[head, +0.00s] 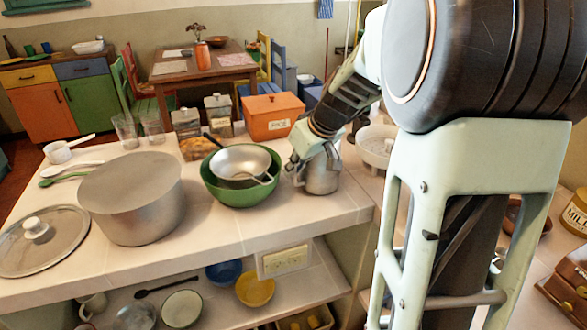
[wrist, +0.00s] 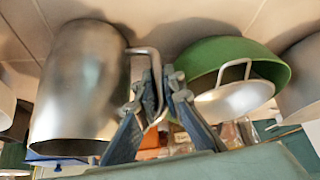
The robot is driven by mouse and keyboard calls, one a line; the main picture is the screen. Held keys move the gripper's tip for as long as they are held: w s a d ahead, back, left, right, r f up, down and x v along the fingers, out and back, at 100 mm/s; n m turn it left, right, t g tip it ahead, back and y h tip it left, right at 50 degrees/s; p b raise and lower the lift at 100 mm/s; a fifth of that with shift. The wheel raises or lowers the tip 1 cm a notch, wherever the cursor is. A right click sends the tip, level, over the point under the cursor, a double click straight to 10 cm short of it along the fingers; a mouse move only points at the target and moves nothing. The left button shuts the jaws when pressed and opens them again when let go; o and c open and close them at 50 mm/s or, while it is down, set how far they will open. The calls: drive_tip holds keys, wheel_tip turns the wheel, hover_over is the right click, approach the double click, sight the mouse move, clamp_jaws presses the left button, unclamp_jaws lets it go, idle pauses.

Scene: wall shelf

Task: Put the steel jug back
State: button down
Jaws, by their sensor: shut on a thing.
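The steel jug (head: 323,176) is upright at the counter's right part, just right of the green bowl (head: 240,190). I cannot tell whether its base touches the counter. My gripper (head: 299,170) comes down from above on the jug's left side and covers part of its top. In the wrist view the jug (wrist: 80,85) fills the left side, and my gripper (wrist: 165,90) is shut on its handle (wrist: 150,60). The green bowl (wrist: 225,52) is close on the other side of the fingers.
A steel pan sits in the green bowl. A large pot (head: 130,205) and a lid (head: 38,243) stand left. Behind are an orange box (head: 271,118), glass jars and tumblers; a white strainer (head: 377,150) is to the right. The counter's front strip is clear. Bowls sit on the shelf below.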

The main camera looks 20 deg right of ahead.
drive_tip(key=c, duration=2.3)
unclamp_jaws()
drive_tip(key=shift+r+p, duration=0.2)
drive_tip(key=shift+p, duration=0.1)
drive_tip(key=v, duration=1.1)
drive_tip(key=shift+s+r, duration=0.25)
drive_tip(key=shift+r, duration=0.1)
